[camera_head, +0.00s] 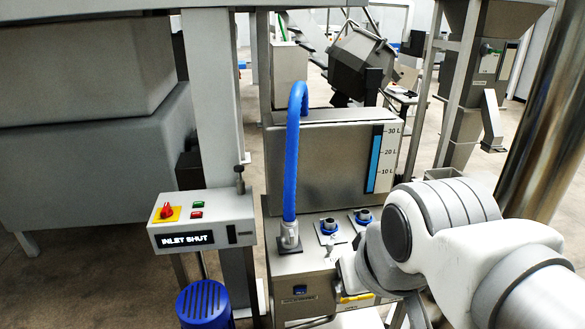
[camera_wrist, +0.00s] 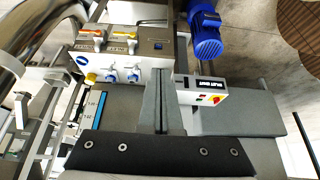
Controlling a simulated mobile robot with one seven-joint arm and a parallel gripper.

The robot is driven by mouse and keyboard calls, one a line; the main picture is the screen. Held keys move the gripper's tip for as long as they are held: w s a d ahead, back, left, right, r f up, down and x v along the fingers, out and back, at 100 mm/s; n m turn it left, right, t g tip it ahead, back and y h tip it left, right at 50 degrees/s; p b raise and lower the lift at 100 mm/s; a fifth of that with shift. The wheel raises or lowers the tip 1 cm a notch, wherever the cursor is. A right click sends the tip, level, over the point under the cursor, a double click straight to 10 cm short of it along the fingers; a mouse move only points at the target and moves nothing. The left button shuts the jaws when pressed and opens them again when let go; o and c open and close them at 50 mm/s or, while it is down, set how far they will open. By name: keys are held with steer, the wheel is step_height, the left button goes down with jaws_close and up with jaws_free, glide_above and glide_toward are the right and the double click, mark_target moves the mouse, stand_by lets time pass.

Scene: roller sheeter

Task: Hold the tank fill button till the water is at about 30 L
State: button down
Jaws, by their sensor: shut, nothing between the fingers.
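The steel tank (camera_head: 325,160) has a level gauge (camera_head: 375,160) on its front, marked 10, 20 and 30 L. The blue column ends a little below the 30 L mark. A small blue button (camera_head: 300,290) with an unreadable label is on the front of the steel box under the tank. It also shows in the wrist view (camera_wrist: 157,45). My gripper (camera_wrist: 162,62) is shut and empty, its tips just below that button in the wrist picture; they look apart from it, but depth is unclear. In the head view my arm hides the fingertips.
A control box (camera_head: 200,222) left of the tank reads "INLET SHUT" and carries a red knob. A blue hose (camera_head: 292,150) arches from the box top into the tank. Blue-based fittings (camera_head: 328,228) stand on the box top. A blue motor (camera_head: 205,305) is below.

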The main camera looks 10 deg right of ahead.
mark_target(300, 292)
stand_by(0.3)
steer(key=w+d+f+n+t+h+b, duration=0.1)
steer(key=w+d+f+n+b, duration=0.2)
steer(key=w+f+n+b, duration=0.6)
steer(key=w+d+f+n+t+h+b, duration=0.1)
steer(key=w+d+f+n+b, duration=0.25)
steer(key=w+f, duration=0.7)
steer(key=a+f+n+y+b, duration=0.2)
steer(key=f+n+b, duration=0.1)
steer(key=f, duration=0.5)
steer(key=w+a+f+n+t+y+b, duration=0.1)
steer(key=a+f+n+y+b, duration=0.1)
steer(key=f+n, duration=0.3)
steer(key=a+f+n+y+b, duration=0.1)
steer(key=f+n+b, duration=0.3)
steer(key=f, duration=0.7)
steer(key=shift+w+a+f+y+b, duration=0.3)
steer(key=shift+a+y+b, duration=0.1)
steer(key=shift+b, duration=0.1)
steer(key=shift+n, duration=0.25)
steer(key=w+p, duration=0.2)
steer(key=w, duration=0.6)
steer(key=shift+w, duration=0.4)
